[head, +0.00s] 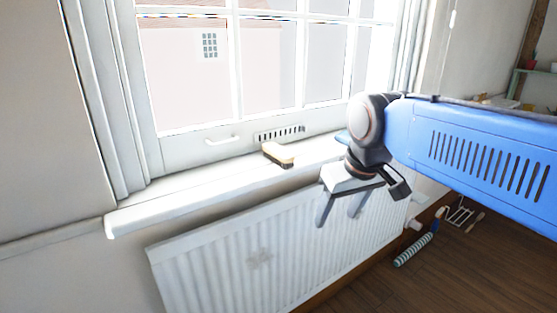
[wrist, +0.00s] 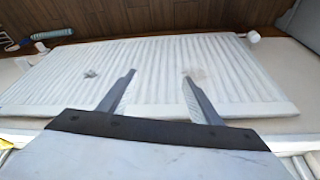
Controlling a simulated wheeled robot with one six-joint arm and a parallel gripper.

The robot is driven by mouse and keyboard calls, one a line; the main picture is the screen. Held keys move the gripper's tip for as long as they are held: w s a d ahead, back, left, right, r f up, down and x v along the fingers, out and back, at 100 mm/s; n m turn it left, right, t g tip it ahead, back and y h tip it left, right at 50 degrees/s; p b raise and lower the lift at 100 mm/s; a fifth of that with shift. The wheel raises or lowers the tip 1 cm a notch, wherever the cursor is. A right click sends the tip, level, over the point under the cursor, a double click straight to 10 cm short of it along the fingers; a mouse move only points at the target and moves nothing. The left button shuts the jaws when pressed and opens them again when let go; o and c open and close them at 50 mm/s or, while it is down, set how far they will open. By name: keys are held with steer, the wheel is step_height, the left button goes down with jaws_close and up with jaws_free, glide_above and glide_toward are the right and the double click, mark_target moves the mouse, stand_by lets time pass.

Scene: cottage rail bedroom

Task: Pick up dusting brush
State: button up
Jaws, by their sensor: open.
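In the wrist view the open fingers (wrist: 158,95) show against the radiator, and I cannot make out the brush there.
A white ribbed radiator (head: 220,262) hangs under the sill. The window (head: 240,70) with a handle and a vent rises behind it. The sill left of the brush is clear.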

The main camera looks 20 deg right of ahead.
steer(key=w+a+r+n+g, duration=0.1)
steer(key=w+a+r, duration=0.1)
steer(key=w+r, duration=1.05)
steer(key=n+g, duration=0.1)
steer(key=n, duration=0.1)
glide_toward(278, 149)
steer(key=f, duration=0.4)
steer(key=shift+w+f, duration=0.55)
steer(key=shift+f, duration=0.7)
steer(key=shift+w+f, duration=0.2)
steer(key=shift+f, duration=0.7)
steer(key=shift+w+f, duration=0.15)
steer(key=shift+f, duration=0.7)
steer(key=c, duration=1.3)
